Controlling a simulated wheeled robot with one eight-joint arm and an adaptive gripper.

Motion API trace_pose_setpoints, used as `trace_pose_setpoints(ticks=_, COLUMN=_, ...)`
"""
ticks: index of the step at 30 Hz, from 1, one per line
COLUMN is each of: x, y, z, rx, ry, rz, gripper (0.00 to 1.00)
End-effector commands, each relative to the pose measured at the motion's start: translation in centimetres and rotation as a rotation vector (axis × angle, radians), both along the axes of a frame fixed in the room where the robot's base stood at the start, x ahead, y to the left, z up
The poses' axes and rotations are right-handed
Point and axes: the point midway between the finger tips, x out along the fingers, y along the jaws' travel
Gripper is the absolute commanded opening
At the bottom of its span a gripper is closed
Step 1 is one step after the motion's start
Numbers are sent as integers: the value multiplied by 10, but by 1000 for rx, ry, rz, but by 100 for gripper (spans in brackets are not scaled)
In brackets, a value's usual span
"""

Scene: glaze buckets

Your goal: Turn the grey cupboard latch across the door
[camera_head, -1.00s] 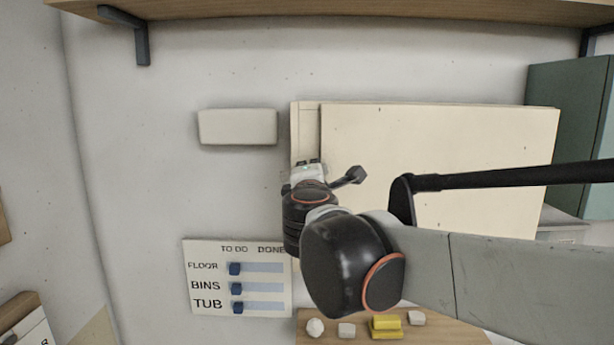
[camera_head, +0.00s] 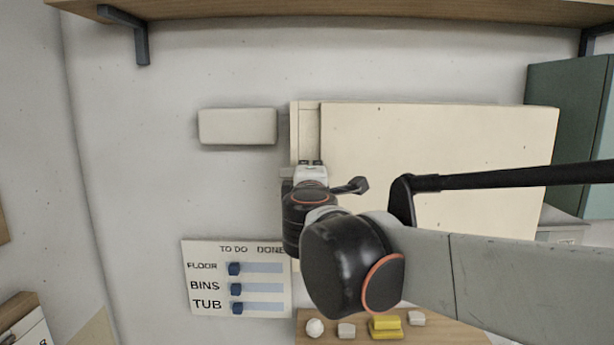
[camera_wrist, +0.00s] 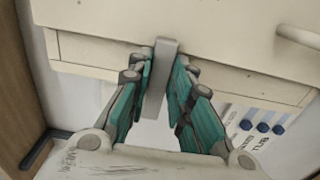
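The grey latch (camera_wrist: 166,72) is a flat bar at the edge of the cream cupboard in the wrist view. My gripper (camera_wrist: 163,72) has its teal fingers close along both sides of the bar and appears shut on it; contact is hard to judge. The cream cupboard (camera_head: 450,130) is on the wall in the head view, and its face (camera_wrist: 100,52) fills the top of the wrist view. In the head view my gripper is at the cupboard's left edge.
A wall board with blue sliders (camera_head: 210,272) hangs below left of the cupboard. A pale box (camera_head: 237,127) is on the wall to its left. A wooden shelf (camera_head: 350,10) runs above. A lower shelf (camera_head: 450,333) holds small white and yellow pieces.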

Motion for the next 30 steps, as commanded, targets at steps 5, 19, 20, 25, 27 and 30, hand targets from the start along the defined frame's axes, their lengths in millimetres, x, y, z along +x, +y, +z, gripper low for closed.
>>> trace_pose_setpoints(ticks=5, x=0, y=0, z=0, rx=0, ry=0, rz=0, gripper=39)
trace_pose_setpoints(ticks=19, x=-22, y=1, z=0, rx=-1, ry=0, rz=1, gripper=39)
trace_pose_setpoints(ticks=20, x=-27, y=1, z=0, rx=-1, ry=0, rz=2, gripper=39)
trace_pose_setpoints(ticks=25, x=-60, y=3, z=0, rx=-1, ry=0, rz=3, gripper=39)
trace_pose_setpoints(ticks=27, x=-73, y=3, z=0, rx=-1, ry=0, rz=3, gripper=39)
trace_pose_setpoints(ticks=30, x=-90, y=4, z=-1, rx=0, ry=0, rz=2, gripper=39)
